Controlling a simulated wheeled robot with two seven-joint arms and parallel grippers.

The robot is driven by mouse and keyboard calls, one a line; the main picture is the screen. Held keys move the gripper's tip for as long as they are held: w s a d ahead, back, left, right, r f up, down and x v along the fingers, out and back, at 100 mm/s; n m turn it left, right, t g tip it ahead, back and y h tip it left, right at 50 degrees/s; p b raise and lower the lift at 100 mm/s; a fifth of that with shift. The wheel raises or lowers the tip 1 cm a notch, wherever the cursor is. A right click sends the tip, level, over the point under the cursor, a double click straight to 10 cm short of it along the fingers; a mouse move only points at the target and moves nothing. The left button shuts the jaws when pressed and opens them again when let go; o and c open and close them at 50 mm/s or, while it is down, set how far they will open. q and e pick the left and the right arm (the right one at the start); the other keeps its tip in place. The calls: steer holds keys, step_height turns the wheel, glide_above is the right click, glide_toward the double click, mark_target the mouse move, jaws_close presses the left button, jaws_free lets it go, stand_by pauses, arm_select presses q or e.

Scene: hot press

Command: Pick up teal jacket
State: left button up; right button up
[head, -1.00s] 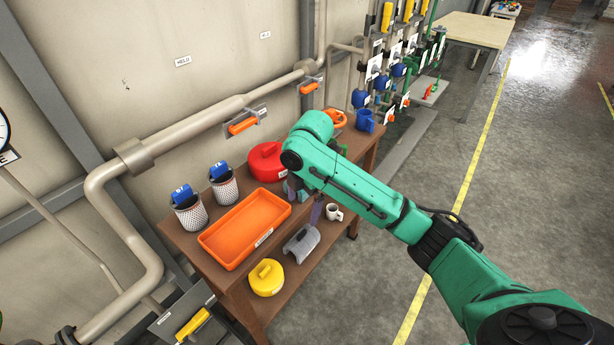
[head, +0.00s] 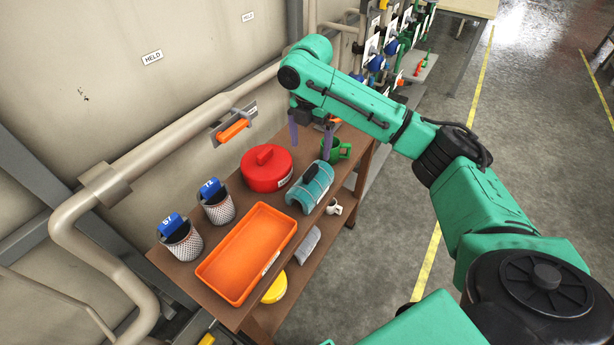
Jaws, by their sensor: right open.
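The teal jacket (head: 310,186) is a half-round teal shell with grey bands. It lies on the top of the brown shelf table, right of the red lidded piece and near the table's right edge. My right gripper (head: 311,143) hangs above and behind the jacket with its two purple fingers spread apart. Nothing is between the fingers, and they look apart from the jacket. My left gripper is not in view.
On the brown table (head: 190,272) stand a red lid (head: 266,170), an orange tray (head: 245,255), two mesh cups (head: 217,207) with blue tags and a green mug (head: 338,149). A grey shell (head: 304,246), yellow lid (head: 274,290) and white mug (head: 334,208) show lower. Pipes run along the wall.

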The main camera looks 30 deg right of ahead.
mark_target(311, 170)
steer(key=f, duration=0.1)
steer(key=s+f, duration=0.1)
steer(key=f, duration=0.1)
steer(key=shift+f+p, duration=0.15)
steer(key=shift+p, duration=0.25)
steer(key=f, duration=0.2)
steer(key=f+p, duration=0.1)
steer(key=f, duration=0.1)
steer(key=w+f+p, duration=0.1)
steer(key=f, duration=0.1)
steer(key=shift+d, duration=0.1)
steer(key=shift+s+f, duration=0.1)
steer(key=shift+f, duration=0.2)
steer(key=shift+s, duration=0.1)
steer(key=c, duration=0.5)
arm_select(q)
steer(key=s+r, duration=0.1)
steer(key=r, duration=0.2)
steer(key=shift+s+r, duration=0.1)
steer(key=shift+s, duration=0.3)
arm_select(e)
jaws_close()
